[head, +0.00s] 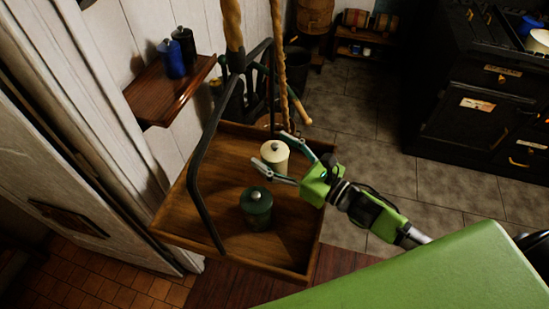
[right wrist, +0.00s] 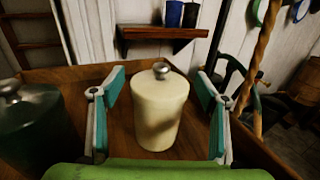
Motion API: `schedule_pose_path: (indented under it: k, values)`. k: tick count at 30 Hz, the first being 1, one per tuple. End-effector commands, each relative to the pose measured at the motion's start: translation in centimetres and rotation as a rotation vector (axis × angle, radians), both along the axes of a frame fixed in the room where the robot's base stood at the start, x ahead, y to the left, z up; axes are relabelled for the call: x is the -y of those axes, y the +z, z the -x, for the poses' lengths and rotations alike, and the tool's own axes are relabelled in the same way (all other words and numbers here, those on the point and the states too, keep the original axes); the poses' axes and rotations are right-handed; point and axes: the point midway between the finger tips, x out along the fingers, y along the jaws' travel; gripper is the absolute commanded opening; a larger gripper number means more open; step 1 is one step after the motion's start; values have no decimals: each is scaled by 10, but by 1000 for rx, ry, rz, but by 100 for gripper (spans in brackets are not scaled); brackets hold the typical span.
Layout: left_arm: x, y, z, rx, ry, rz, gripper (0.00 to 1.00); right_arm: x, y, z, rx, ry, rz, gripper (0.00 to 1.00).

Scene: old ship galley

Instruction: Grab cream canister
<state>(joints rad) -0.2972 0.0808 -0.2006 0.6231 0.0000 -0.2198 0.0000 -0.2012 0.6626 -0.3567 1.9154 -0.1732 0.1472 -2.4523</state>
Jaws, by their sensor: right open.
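The cream canister (head: 275,154) stands upright in a hanging wooden tray (head: 180,214), with a silver knob on its lid. My right gripper (head: 283,158) reaches in from the right and is open, its two fingers on either side of the canister. In the right wrist view the cream canister (right wrist: 158,108) stands between the spread fingers, with a visible gap on each side. A dark green canister (head: 257,208) stands in the tray nearer to me; it also shows at the left edge of the right wrist view (right wrist: 30,130). My left gripper is not in view.
The tray hangs on ropes (head: 278,60) with a dark metal bar (head: 205,165) across it. A wall shelf (head: 170,90) holds a blue canister (head: 171,60) and a black one (head: 184,45). A black stove (head: 480,120) stands at the right. Tiled floor lies between.

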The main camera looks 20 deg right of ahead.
Motion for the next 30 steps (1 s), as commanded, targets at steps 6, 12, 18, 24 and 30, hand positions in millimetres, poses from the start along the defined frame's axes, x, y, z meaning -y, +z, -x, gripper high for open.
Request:
schedule_pose_path:
  k: [6, 12, 18, 24, 30]
  values:
    - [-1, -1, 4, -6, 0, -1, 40, 0, -1, 0, 0, 0, 0, 65]
    - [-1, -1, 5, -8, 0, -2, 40, 0, -1, 0, 0, 0, 0, 13]
    - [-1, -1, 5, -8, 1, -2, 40, -1, 1, 0, 4, 1, -1, 13]
    - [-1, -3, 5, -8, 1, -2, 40, -1, 5, 0, 5, 3, -1, 13]
    - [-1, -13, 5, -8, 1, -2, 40, -1, 24, 0, 11, 5, 1, 13]
